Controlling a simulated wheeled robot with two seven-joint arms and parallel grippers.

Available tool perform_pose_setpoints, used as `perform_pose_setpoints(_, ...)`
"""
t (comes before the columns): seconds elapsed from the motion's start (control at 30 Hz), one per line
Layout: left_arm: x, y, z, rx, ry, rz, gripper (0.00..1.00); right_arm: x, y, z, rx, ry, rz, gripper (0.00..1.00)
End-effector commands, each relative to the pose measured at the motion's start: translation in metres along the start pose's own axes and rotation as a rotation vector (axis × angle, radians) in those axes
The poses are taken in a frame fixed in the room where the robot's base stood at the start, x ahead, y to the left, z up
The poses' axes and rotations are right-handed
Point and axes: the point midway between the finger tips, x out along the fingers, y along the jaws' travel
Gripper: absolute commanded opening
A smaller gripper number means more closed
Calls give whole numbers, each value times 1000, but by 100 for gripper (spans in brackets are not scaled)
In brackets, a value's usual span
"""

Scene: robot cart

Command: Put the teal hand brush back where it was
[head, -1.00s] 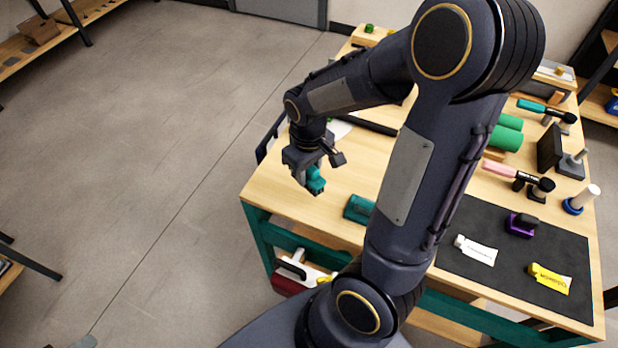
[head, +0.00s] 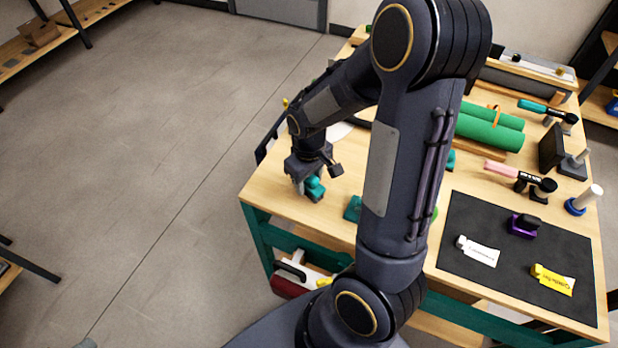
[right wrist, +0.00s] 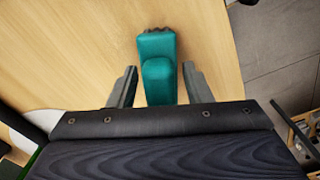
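The teal hand brush (head: 314,189) is at the near left corner of the wooden workbench (head: 268,190), under my right gripper (head: 318,180). In the right wrist view the brush (right wrist: 158,75) lies between the two fingers of the gripper (right wrist: 160,80). Its dark jagged end points away from the palm. Narrow gaps show between each finger and the brush, so the gripper looks open around it. Whether the brush rests fully on the bench is hard to tell. My left gripper is not in view.
Another teal object (head: 353,208) is partly hidden behind my right arm. Green rolls (head: 490,130), a pink-handled tool (head: 510,172) and a dark mat (head: 465,220) with a purple item (head: 523,225) occupy the right side. Bare wood surrounds the brush.

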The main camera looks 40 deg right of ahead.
Motion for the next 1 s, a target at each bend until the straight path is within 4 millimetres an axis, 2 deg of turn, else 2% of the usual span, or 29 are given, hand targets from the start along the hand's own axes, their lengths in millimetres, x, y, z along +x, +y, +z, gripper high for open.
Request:
perform_pose_setpoints(0.3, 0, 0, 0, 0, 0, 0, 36, -1, 0, 0, 0, 0, 0, 54)
perform_pose_setpoints(0.47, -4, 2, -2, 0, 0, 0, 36, -12, 0, -1, 0, 4, 0, 54)
perform_pose_setpoints(0.8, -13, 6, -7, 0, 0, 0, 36, -82, 0, -1, 0, 6, 0, 54)
perform_pose_setpoints(1.0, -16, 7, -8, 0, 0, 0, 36, -114, 0, -1, -1, 4, 0, 54)
